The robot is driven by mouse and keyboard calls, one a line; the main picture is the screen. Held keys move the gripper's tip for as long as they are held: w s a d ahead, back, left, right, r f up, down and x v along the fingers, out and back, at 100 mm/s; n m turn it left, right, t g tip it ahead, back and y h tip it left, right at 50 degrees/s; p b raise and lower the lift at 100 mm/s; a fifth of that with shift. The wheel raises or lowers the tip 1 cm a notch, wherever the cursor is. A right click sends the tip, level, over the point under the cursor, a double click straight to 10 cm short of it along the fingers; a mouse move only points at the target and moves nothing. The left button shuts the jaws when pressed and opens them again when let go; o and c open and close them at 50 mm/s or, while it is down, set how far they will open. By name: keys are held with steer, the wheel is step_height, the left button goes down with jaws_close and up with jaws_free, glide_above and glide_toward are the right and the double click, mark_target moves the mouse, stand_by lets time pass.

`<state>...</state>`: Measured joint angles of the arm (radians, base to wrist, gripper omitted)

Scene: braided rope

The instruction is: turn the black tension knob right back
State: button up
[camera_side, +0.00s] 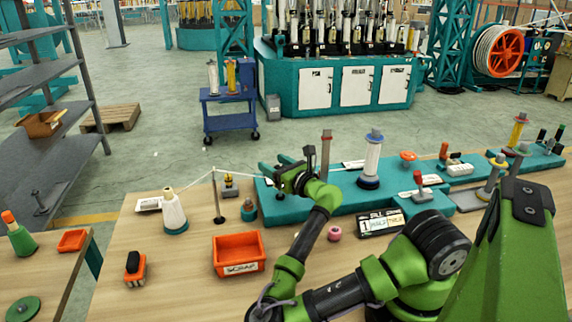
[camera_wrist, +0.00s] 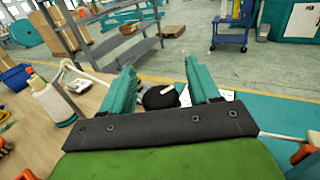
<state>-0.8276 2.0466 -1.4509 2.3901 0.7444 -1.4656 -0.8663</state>
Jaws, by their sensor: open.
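In the wrist view the black tension knob (camera_wrist: 160,97) shows between my two teal fingers, with a pale mark or pointer on its top. My gripper (camera_wrist: 160,85) is open, one finger on each side of the knob, with gaps visible between fingers and knob. In the side view my gripper (camera_side: 274,166) is at the left end of the teal base (camera_side: 335,190). The knob cannot be made out there. The dark gripper body hides part of the base.
A white thread spool (camera_side: 174,212) and a thin dark post (camera_side: 217,200) stand left of my gripper. An orange scrap bin (camera_side: 239,254) sits in front.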

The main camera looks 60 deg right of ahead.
steer(key=v, duration=0.3)
steer(key=shift+s, duration=0.1)
step_height(320, 180, up, 6)
steer(key=shift+r, duration=0.55)
steer(key=shift+d, duration=0.1)
